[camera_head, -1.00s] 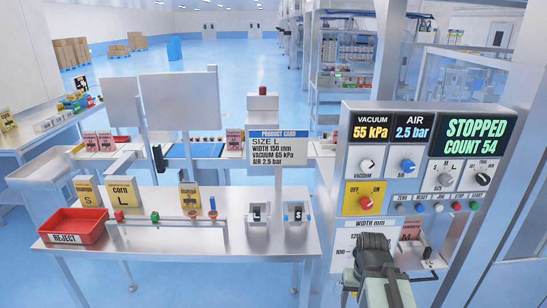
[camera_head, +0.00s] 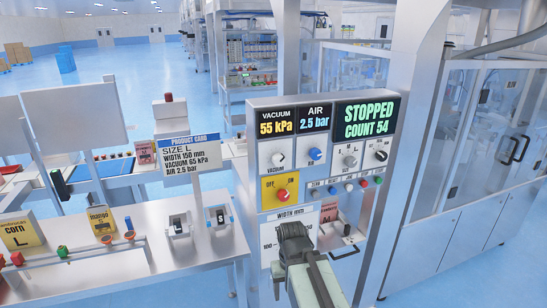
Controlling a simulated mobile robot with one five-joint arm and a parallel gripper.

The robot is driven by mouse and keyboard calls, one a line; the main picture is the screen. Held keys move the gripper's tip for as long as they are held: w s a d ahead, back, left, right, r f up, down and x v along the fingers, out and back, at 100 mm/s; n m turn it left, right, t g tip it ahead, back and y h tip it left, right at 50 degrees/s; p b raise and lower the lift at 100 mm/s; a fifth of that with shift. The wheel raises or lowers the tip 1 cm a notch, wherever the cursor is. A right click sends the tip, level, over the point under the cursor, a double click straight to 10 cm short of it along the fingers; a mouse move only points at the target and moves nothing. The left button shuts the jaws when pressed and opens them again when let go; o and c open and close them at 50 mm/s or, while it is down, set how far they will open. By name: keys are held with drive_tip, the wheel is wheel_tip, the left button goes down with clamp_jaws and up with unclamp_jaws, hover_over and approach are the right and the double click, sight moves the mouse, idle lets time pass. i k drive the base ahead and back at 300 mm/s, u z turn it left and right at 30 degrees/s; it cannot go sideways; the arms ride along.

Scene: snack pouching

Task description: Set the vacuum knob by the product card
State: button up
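The vacuum knob (camera_head: 278,158) is a white knob marked VACUUM on the upright control panel (camera_head: 262,214), below the vacuum display (camera_head: 276,124), which reads 55 kPa. The product card (camera_head: 188,154) stands on the table to the left and reads SIZE L, WIDTH 150 mm, VACUUM 65 kPa, AIR 2.5 bar. My gripper (camera_head: 292,232) is in front of the lower panel by the width scale, below the vacuum knob and apart from it. Its fingertips are hidden behind its own body, so its opening does not show.
The blue air knob (camera_head: 315,154) is right of the vacuum knob, under a 2.5 bar display. A red knob on a yellow OFF/ON plate (camera_head: 268,190) sits just below. The status display (camera_head: 366,118) reads STOPPED, COUNT 54. A steel table (camera_head: 150,262) stands at left.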

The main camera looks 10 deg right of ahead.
sight(279, 160)
drive_tip(key=k, duration=0.5)
drive_tip(key=u, duration=1.3)
drive_tip(key=i, duration=0.6)
drive_tip(key=u, duration=0.2)
